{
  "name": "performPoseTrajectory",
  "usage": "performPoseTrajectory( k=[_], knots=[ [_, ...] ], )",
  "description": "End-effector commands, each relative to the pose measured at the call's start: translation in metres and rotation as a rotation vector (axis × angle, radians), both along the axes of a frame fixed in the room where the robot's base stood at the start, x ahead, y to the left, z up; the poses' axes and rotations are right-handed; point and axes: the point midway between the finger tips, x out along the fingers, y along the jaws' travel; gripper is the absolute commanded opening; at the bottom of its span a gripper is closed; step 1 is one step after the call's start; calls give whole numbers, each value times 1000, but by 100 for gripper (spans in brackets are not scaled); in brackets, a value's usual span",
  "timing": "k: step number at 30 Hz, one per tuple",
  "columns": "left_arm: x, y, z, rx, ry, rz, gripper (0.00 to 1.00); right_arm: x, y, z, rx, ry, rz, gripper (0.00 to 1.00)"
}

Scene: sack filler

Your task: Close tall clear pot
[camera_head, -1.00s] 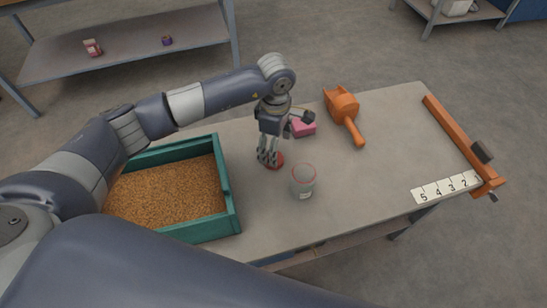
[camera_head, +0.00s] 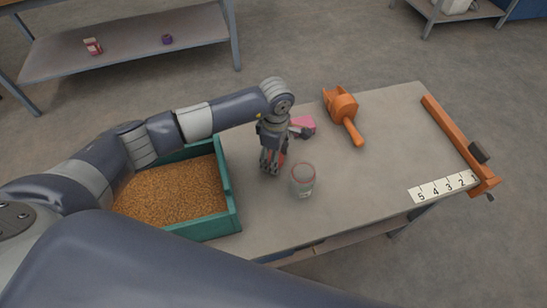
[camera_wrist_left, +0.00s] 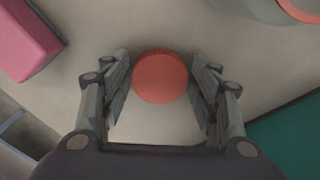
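The tall clear pot (camera_head: 303,182) stands upright on the table with its top uncovered. Its reddish rim shows at the top right of the left wrist view (camera_wrist_left: 268,10). A round red lid (camera_wrist_left: 160,78) lies flat on the table beside the pot; in the head view it is mostly hidden behind the fingers. My left gripper (camera_head: 270,170) points down over the lid. In the left wrist view its fingers are apart, one on each side of the lid, with a gap showing. My right gripper is out of view.
A green crate (camera_head: 230,196) of orange-brown grain stands left of the gripper. A pink block (camera_head: 304,126) lies behind it, and an orange scoop (camera_head: 344,112) lies further right. An orange bar (camera_head: 455,140) and number strip (camera_head: 443,187) lie at the right edge. The table's middle right is clear.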

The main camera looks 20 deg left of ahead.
Motion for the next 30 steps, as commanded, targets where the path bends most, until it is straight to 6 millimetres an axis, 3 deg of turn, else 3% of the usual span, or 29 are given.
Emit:
performPoseTrajectory(
  k=[6, 14, 30],
  knots=[
    [0, 0, 0, 0, 0, 0, 36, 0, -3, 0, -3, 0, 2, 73],
    [1, 0, 5, -1, -2, 0, 36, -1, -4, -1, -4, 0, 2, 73],
    [0, 0, 93, 0, -2, 0, 36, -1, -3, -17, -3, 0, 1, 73]
  ],
)
